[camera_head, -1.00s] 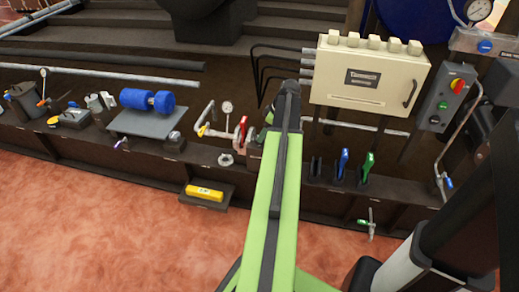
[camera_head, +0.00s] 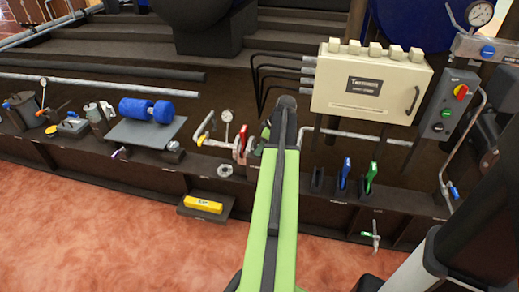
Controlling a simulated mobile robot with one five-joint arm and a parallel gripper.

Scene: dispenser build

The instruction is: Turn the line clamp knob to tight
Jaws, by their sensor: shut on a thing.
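A red upright clamp-like piece (camera_head: 241,142) stands at the pipe fitting on the dark bench, left of my arm. I take it for the line clamp, but no knob or tight mark can be made out on it. My green arm reaches up the middle of the head view and bends down at its far end. A small dark and green part shows close to the right of the red piece, probably my wrist. My gripper's jaws are hidden behind the arm, so their contact with the knob cannot be seen.
A round gauge (camera_head: 227,116) and bent pipe (camera_head: 204,132) stand left of the red piece. Blue (camera_head: 345,172) and green (camera_head: 370,177) handled pieces stand right of my arm. A cream box (camera_head: 372,82) hangs behind.

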